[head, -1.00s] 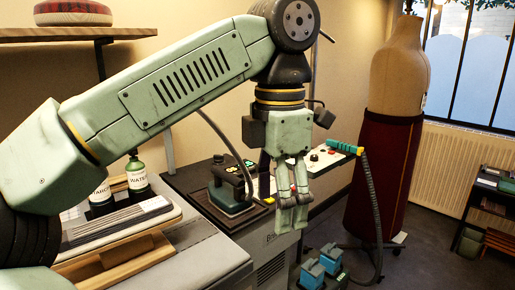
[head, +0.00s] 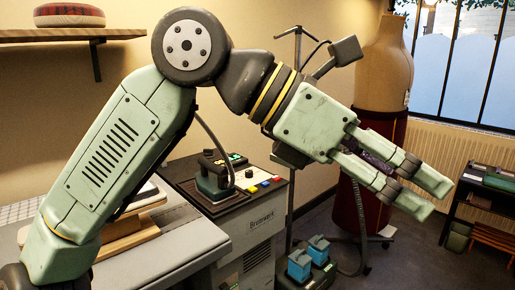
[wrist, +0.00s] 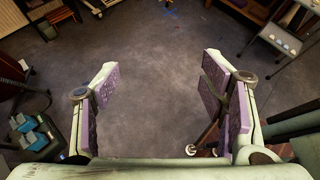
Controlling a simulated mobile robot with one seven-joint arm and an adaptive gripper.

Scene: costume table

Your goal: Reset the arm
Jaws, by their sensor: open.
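My gripper (head: 428,196) is in the head view at the right, raised above the floor and pointing right and slightly down. It partly covers the dress form behind it. In the wrist view, my gripper (wrist: 160,95) shows its two fingers with purple pads spread wide apart. Nothing is between them but bare floor further off. It is open and empty.
The dress form (head: 386,70) with a dark red skirt stands behind my gripper. A steam station (head: 262,225) with an iron (head: 213,180) is left of it. Blue bottles (head: 300,264) stand low in front.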

